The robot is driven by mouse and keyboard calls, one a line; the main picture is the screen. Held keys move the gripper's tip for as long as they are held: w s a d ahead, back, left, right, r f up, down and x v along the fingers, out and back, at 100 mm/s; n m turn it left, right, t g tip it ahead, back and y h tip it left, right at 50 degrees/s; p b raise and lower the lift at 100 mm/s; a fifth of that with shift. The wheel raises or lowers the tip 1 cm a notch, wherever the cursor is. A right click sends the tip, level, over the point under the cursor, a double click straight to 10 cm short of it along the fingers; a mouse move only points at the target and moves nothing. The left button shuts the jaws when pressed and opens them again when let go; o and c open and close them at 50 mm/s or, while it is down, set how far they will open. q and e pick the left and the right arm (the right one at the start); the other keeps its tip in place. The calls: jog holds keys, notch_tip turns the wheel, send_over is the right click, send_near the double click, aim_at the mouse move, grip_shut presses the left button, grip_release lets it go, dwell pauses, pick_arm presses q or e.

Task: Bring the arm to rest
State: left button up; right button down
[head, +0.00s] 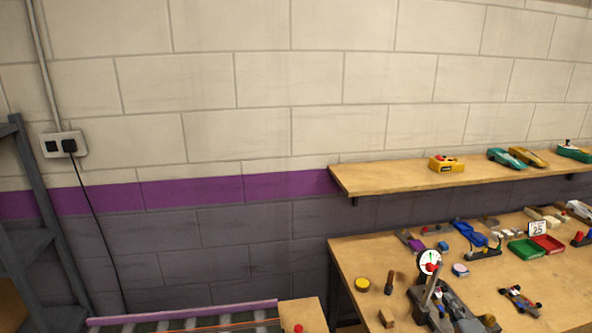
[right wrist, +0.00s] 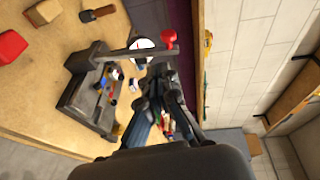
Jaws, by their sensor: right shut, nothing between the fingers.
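My right gripper (right wrist: 160,84) shows in the right wrist view, its dark fingers together and empty. It is in front of the wooden workbench and partly hides what lies behind it. In that view a dark grey lever device (right wrist: 90,90) with a red knob (right wrist: 168,36) is left of and above the fingers. The device also shows on the bench in the head view (head: 420,300), beside a round white dial (head: 429,262). I cannot make out either gripper in the head view, and my left one is in no view.
The workbench (head: 350,265) holds a yellow disc (head: 362,284), a green tray (head: 526,250), a red tray (head: 548,244) and a small car (head: 520,301). A shelf (head: 385,180) above carries toy cars. A dark rack (head: 30,235) stands left. A purple-edged track table (head: 190,312) lies low in front.

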jog(key=s+a+f+n+g+y, duration=0.2)
jog(key=s+a+f+n+g, duration=0.25)
jog(key=s+a+n, duration=0.35)
jog(key=s+a+f+n+g+y, duration=0.3)
jog(key=s+a+f+n, duration=0.25)
jog(key=a, duration=0.45)
jog(key=s+a+n+g+h, duration=0.1)
jog(key=s+a+n+g, duration=0.2)
jog(key=s, duration=0.7)
jog(key=s+a+n+g+h, duration=0.1)
jog(key=s+a+n+g, duration=0.3)
jog(key=s, duration=0.6)
notch_tip(320, 180, down, 29)
jog(key=s+d+b, duration=0.1)
jog(key=d+b, duration=0.1)
jog(key=b, duration=0.2)
pick_arm(q)
notch_tip(320, 180, down, 6)
jog(key=b, duration=0.2)
jog(key=shift+s+f, duration=0.15)
jog(key=shift+f, duration=0.05)
pick_arm(e)
jog(key=s+d+f+n+g, duration=0.1)
jog(key=s+d+f, duration=0.2)
jog(key=s+f, duration=1.4)
jog(key=shift+d+f, duration=0.2)
jog(key=shift+f, duration=0.65)
